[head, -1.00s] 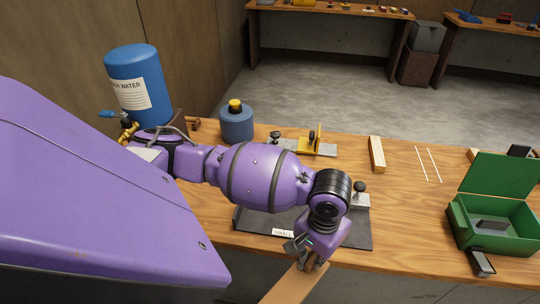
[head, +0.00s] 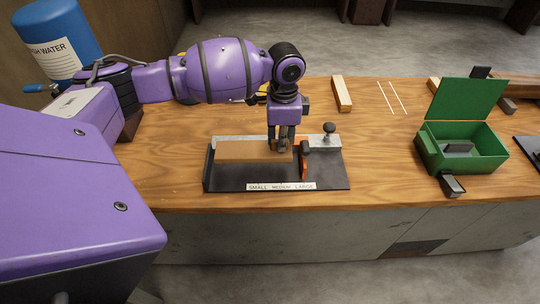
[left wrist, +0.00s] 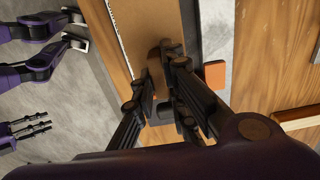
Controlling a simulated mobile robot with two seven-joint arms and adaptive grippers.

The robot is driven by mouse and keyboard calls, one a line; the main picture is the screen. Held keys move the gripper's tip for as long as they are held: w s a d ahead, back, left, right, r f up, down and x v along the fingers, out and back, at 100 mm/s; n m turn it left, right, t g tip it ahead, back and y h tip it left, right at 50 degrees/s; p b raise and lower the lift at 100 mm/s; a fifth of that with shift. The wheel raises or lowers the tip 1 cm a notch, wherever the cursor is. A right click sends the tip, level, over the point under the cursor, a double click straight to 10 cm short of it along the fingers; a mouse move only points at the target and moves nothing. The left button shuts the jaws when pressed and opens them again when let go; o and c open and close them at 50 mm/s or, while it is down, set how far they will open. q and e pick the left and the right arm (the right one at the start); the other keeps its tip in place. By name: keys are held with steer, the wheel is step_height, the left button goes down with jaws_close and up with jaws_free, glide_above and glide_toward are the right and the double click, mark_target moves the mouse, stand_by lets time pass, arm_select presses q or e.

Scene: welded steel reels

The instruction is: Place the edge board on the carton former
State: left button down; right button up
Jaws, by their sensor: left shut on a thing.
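The edge board, a long brown strip (head: 240,151), lies lengthwise over the carton former, a dark flat base (head: 225,182) labelled SMALL, MEDIUM, LARGE. My left gripper (head: 281,146) is shut on the board near its right end and points down. The board runs along the former's grey back rail. Its right end is close to an orange stop (head: 304,160); I cannot tell if they touch, or if the board rests on the base. The left wrist view shows the board (left wrist: 150,38) at the fingers (left wrist: 165,90). Purple and dark parts at its left edge do not show my right gripper's state clearly.
A black-knobbed clamp (head: 329,130) stands at the former's right. An open green box (head: 462,148) is further right, and a wooden block (head: 342,94) lies behind. A blue water container (head: 55,45) stands at the far left. The wooden bench between former and box is clear.

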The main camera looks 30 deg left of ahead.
arm_select(q)
step_height(320, 180, down, 8)
steer(key=shift+s+r, duration=0.1)
steer(key=shift+r, duration=0.1)
steer(key=shift+f, duration=0.25)
steer(key=shift+f, duration=0.1)
steer(key=c, duration=1.8)
jaws_free()
steer(key=shift+o, duration=0.2)
step_height(320, 180, up, 12)
steer(key=shift+r, duration=0.15)
